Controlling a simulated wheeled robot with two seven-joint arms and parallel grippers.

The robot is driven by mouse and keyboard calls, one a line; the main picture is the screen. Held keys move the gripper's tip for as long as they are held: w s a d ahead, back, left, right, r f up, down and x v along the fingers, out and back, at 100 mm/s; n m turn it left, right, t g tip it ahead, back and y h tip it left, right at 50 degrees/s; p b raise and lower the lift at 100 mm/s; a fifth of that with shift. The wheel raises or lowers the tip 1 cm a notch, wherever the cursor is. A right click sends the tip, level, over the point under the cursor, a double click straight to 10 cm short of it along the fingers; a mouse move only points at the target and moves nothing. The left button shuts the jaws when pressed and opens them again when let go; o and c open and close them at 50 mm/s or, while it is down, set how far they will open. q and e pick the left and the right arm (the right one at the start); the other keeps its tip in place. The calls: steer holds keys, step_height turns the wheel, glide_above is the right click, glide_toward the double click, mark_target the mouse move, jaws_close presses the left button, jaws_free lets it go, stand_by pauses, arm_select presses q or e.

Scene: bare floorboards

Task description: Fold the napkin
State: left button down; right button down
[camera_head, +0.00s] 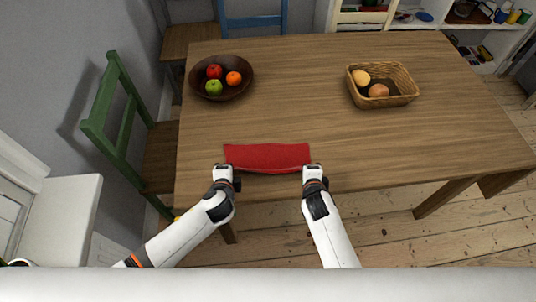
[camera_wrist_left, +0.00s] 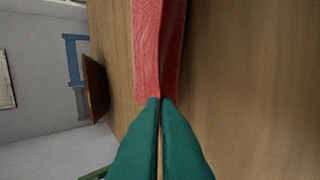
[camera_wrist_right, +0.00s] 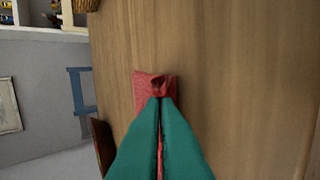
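The red napkin (camera_head: 268,156) lies as a wide strip near the front edge of the table, with its near edge slightly raised or curved. My left gripper (camera_head: 225,167) is at its near left corner. In the left wrist view the green fingertips (camera_wrist_left: 160,100) are pressed together on the red cloth (camera_wrist_left: 148,50). My right gripper (camera_head: 312,167) is at the near right corner. In the right wrist view its fingertips (camera_wrist_right: 161,99) pinch the bunched cloth (camera_wrist_right: 145,90), and a red sliver shows between the fingers. How the layers lie underneath is hidden.
The wooden table (camera_head: 300,110) is clear around the napkin. A dark bowl (camera_head: 240,87) of fruit stands at the back left. A wicker basket (camera_head: 405,85) with round items stands at the back right. A green chair (camera_head: 125,130) is at the left side.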

arm_select(q)
steer(key=shift+s, duration=0.1)
arm_select(e)
steer(key=shift+s, duration=0.1)
arm_select(q)
steer(key=c, duration=1.3)
jaws_free()
arm_select(e)
steer(key=c, duration=1.3)
jaws_free()
